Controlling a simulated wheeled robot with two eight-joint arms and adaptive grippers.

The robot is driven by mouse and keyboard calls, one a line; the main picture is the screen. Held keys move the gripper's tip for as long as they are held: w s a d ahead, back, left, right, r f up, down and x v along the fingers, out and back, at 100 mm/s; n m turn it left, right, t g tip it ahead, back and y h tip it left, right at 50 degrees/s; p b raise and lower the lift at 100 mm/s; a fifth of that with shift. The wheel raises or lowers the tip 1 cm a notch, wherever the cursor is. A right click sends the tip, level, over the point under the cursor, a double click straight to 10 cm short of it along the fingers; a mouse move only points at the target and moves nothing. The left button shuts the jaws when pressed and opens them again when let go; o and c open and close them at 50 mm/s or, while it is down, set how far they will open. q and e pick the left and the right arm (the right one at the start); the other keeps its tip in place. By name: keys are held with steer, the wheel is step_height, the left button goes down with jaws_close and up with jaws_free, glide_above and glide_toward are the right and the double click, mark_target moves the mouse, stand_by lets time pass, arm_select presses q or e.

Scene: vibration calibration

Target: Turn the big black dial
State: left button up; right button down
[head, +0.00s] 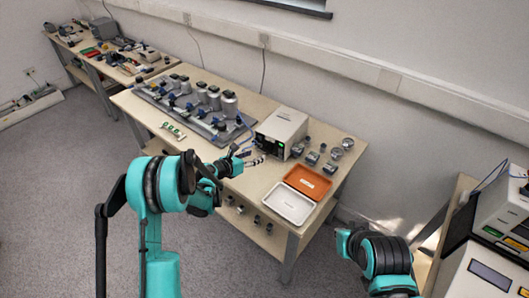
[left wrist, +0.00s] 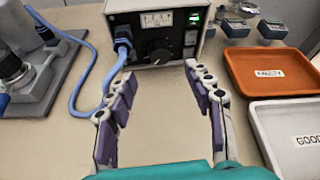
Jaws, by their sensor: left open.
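The big black dial (left wrist: 160,56) is on the lower front face of a beige instrument box (left wrist: 184,10), below its meter, in the left wrist view. The box also stands on the table in the head view (head: 281,126), where the dial is too small to make out. My left gripper (left wrist: 160,74) is open and empty. Its two fingers point at the box front, with the dial between and just beyond the fingertips, apart from them. In the head view, my left gripper (head: 250,158) is over the table in front of the box.
A blue cable (left wrist: 82,100) plugs into the box left of the dial. An orange tray (head: 307,182) and a white tray (head: 288,203) lie to the right. A metal rig (head: 190,105) stands to the left. Small devices (head: 312,158) sit right of the box.

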mark_target(266, 151)
arm_select(q)
steer(key=shift+w+d+f, duration=0.2)
steer(key=shift+w+f, duration=0.05)
steer(key=shift+f, duration=0.05)
steer(key=b+x, duration=0.2)
steer(key=x, duration=0.4)
steer(key=shift+w+f, duration=0.1)
steer(key=shift+w+d+f+b, duration=0.1)
steer(key=shift+w+d+b, duration=0.2)
steer(key=shift+w, duration=0.1)
steer(key=shift+c, duration=0.2)
steer(key=c, duration=1.1)
